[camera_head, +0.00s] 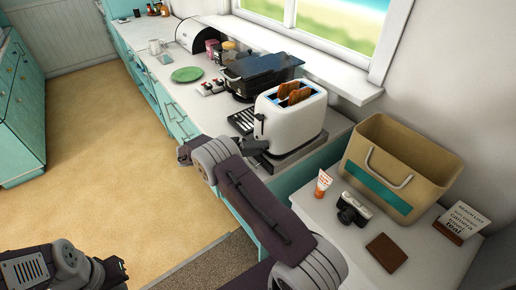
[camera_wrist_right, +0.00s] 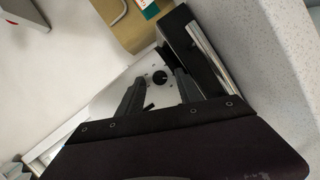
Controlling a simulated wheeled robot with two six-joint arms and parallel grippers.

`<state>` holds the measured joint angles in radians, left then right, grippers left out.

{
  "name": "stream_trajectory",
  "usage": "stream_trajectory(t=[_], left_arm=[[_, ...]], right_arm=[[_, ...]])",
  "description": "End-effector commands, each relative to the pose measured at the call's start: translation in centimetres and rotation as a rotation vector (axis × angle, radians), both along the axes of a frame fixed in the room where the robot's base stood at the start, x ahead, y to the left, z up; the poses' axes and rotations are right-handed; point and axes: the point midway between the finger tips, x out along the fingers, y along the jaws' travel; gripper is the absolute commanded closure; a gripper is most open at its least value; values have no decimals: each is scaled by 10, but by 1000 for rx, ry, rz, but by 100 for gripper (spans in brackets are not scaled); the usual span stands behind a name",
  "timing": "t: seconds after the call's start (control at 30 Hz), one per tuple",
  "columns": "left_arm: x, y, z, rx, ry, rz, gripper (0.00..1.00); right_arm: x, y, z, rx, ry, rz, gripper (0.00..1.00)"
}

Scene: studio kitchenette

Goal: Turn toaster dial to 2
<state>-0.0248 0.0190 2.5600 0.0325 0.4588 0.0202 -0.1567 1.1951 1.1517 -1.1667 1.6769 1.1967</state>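The white toaster (camera_head: 290,121) stands on the counter with brown toast slices (camera_head: 293,93) showing in its slots. Its dial (camera_wrist_right: 159,77) is a small round black knob on the white face in the right wrist view. The dial's number marks are too small to read. My right gripper (camera_head: 255,148) is at the toaster's near lower side in the head view. In the right wrist view the right gripper (camera_wrist_right: 160,80) is open, with one finger on each side of the dial. Contact cannot be told. My left arm is at the lower left, its fingers unclear.
A stove with a dark pot (camera_head: 262,72) stands behind the toaster. A green plate (camera_head: 187,74) lies farther along the counter. A tan bag (camera_head: 400,150), camera (camera_head: 354,209), orange-white tube (camera_head: 323,183) and brown wallet-like item (camera_head: 386,251) occupy the nearer white surface. The floor at left is clear.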

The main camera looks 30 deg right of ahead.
Motion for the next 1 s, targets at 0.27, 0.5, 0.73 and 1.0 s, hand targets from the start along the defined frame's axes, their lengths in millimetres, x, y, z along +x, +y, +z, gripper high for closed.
stream_trajectory(t=[0.27,0.5,0.73,1.0], left_arm=[[0,0,-13,0,0,0,100],[0,0,-27,0,0,0,100],[0,0,-29,0,0,0,100],[0,0,-34,0,0,0,100]], right_arm=[[7,27,1,2,-3,5,58],[16,75,12,1,-3,2,58],[18,87,18,0,1,0,58],[19,90,16,-5,-13,9,57]])
